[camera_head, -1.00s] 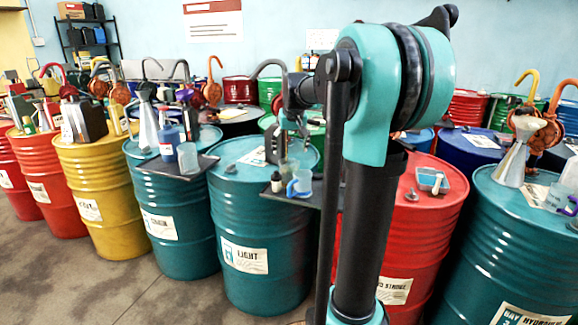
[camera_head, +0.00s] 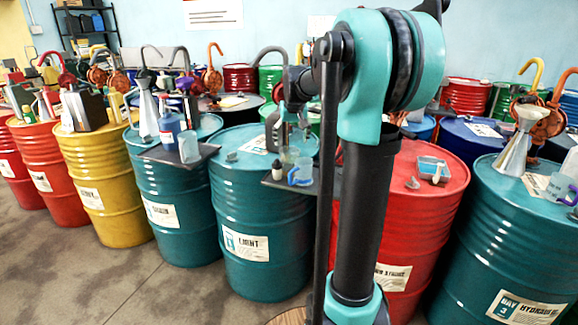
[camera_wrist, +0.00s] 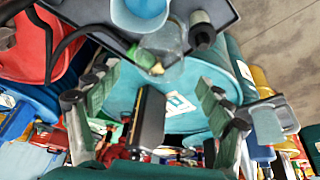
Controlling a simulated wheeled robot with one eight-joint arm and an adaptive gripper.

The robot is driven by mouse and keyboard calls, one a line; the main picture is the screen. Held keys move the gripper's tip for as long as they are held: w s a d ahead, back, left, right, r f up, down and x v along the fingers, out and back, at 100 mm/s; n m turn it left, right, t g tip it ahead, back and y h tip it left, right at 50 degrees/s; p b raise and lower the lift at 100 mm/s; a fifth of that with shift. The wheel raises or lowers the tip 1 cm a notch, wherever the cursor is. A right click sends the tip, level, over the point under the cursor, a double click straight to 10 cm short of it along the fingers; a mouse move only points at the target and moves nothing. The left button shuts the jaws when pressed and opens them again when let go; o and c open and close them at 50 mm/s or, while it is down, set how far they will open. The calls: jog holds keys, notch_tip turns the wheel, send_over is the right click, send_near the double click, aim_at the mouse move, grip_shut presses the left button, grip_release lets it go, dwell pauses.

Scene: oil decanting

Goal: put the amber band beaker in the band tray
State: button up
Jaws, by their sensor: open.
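My gripper (camera_wrist: 152,82) is open and empty in the wrist view, its green-padded fingers apart over a teal drum. A clear beaker (camera_wrist: 170,42) with a yellow-green tip stands just beyond the fingertips, apart from them; I cannot make out an amber band on it. In the head view a clear beaker (camera_head: 290,155) stands behind a blue-handled beaker (camera_head: 301,174) on a dark shelf beside the drum marked LIGHT. My gripper (camera_head: 291,132) is small and partly hidden there, near that clear beaker. I cannot tell which tray is the band tray; a small blue tray (camera_head: 434,166) sits on the red drum.
A dark canister (camera_wrist: 148,120) shows between my fingers. A small dark bottle (camera_head: 277,170) stands on the dark shelf (camera_head: 268,184). Another shelf (camera_head: 172,156) at left holds a blue bottle and a light beaker (camera_head: 189,147). A metal funnel (camera_head: 519,142) stands at right.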

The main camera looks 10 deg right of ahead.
aim_at(289, 149)
jog(key=shift+x, duration=3.15)
jog(key=shift+w+a+r, duration=0.1)
jog(key=c, duration=1.8)
jog(key=shift+r, duration=0.1)
